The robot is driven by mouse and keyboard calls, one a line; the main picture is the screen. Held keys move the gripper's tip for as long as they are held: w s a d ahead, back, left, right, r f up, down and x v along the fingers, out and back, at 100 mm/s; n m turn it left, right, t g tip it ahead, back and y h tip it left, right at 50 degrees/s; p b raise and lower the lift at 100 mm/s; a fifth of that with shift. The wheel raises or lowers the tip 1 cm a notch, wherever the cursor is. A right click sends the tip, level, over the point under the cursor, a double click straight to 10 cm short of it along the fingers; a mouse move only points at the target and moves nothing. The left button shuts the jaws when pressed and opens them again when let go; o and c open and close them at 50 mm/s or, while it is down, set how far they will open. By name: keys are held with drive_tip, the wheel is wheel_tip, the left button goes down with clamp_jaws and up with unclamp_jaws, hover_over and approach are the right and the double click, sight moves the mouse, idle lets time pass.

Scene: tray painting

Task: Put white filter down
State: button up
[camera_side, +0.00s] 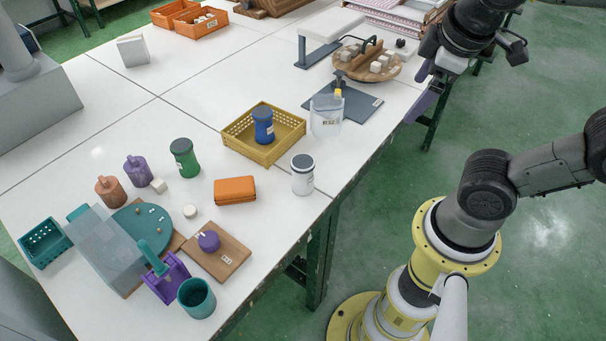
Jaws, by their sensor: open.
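The white filter appears to be the white canister with a dark grey lid (303,178). It stands upright on the white table, close to the right edge. My gripper (416,96) is at the upper right with its purple-grey fingers spread and nothing visible between them. It is apart from the white canister, up and to the right of it, by the table's edge. A blue canister (263,126) stands in a yellow basket (284,148), and a green canister (185,158) stands on the table to the left.
An orange case (235,190) lies left of the white canister. A clear container (327,115) stands on a dark mat (362,105) behind it. A wooden board (230,262) with a purple piece and several teal items crowd the front left. The table's middle left is mostly clear.

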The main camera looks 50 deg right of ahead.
drive_tip(key=w+d+f+n+h, duration=0.1)
drive_tip(key=w+d+n+h, duration=0.2)
drive_tip(key=d+n+h, duration=0.3)
wheel_tip(320, 180, up, 3)
drive_tip(key=n+t, duration=1.2)
drive_tip(key=n, duration=0.9)
hover_over(308, 172)
drive_tip(key=f, duration=1.8)
drive_tip(key=s+f, duration=0.1)
drive_tip(key=f, duration=0.8)
drive_tip(key=shift+a+f, duration=0.25)
drive_tip(key=shift+f, duration=0.1)
drive_tip(key=shift+w+f, duration=0.1)
drive_tip(key=shift+f, duration=0.05)
drive_tip(key=shift+w+d, duration=0.2)
drive_tip(key=shift+w, duration=0.05)
drive_tip(key=shift+x, duration=3.35)
drive_tip(key=shift+a, duration=0.1)
clamp_jaws()
